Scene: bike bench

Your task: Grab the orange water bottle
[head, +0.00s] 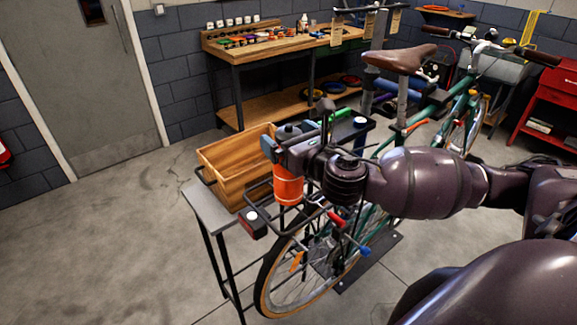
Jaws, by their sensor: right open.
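The orange water bottle (288,189) stands upright beside the wooden crate, close to the bike's black rear rack. Its lower body shows, while its upper part is mostly hidden by my right gripper. My right gripper (278,149) comes in from the right and is open at the upper part of the bottle. A dark rounded top shows just above the gripper and may be the bottle's cap. I cannot tell whether the fingers touch the bottle. My left gripper is not in view.
The wooden crate (226,172) sits on a narrow metal bench (207,211) just left of the bottle. A green bicycle with a brown saddle (399,58) stands behind my right arm. A workbench (243,46) with small items is at the back. The floor at left is clear.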

